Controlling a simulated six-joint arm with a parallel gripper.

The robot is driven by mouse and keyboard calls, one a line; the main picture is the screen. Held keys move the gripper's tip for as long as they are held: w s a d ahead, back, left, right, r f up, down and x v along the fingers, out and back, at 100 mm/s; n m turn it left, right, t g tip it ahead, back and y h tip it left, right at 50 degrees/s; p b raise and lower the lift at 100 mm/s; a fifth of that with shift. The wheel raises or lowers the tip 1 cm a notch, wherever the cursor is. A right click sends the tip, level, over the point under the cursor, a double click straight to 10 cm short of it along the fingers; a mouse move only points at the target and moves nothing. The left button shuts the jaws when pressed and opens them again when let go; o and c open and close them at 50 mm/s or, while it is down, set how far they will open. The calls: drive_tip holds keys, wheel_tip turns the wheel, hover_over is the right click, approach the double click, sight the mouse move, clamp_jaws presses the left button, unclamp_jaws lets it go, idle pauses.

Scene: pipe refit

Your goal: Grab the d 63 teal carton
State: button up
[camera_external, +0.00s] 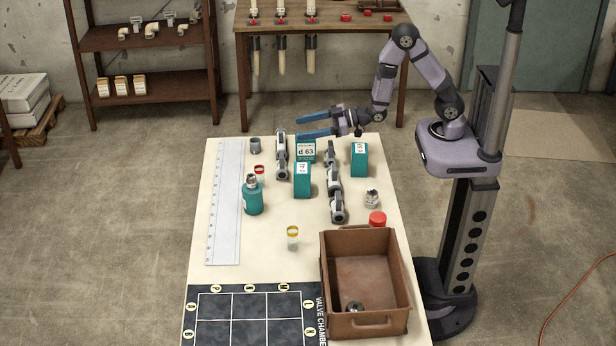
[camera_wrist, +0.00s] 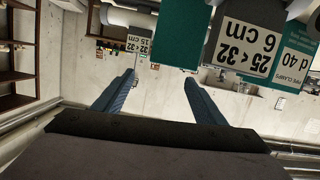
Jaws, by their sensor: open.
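The d 63 carton (camera_external: 305,152) is a teal box with a white label, upright at the far end of the table between two grey pipe fittings. My gripper (camera_external: 299,129) is open and empty, its blue fingers pointing left above or behind the carton; the exact height is unclear. A second teal carton (camera_external: 302,181) stands just in front of it, and a third (camera_external: 359,161) to its right. In the wrist view, my open fingers (camera_wrist: 160,80) have nothing between them. Teal surfaces (camera_wrist: 186,30) and a d 40 carton (camera_wrist: 298,60) appear upside down; no d 63 label is readable there.
Grey pipe fittings (camera_external: 281,157) and (camera_external: 335,190) flank the cartons. On the table (camera_external: 270,250) are a teal bottle (camera_external: 252,198), a long white ruler (camera_external: 226,200), small jars, a brown crate (camera_external: 399,270) and a dark grid mat (camera_external: 312,318). The middle front is fairly clear.

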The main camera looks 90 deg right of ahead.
sight(306, 148)
drive_tip(key=s+f+g, duration=0.1)
drive_tip(key=s+a+f+g+p, duration=0.1)
drive_tip(key=s+f, duration=0.1)
drive_tip(key=shift+m+p, duration=0.3)
drive_tip(key=w+b, duration=0.1)
drive_tip(key=b, duration=0.1)
drive_tip(key=shift+f+b, duration=0.3)
drive_tip(key=shift+f, duration=0.1)
drive_tip(key=shift+w+b, duration=0.5)
drive_tip(key=shift+b, duration=0.35)
drive_tip(key=shift+w, duration=0.1)
drive_tip(key=shift+p+x, duration=0.7)
drive_tip(key=shift+x, duration=1.85)
drive_tip(key=c, duration=1.4)
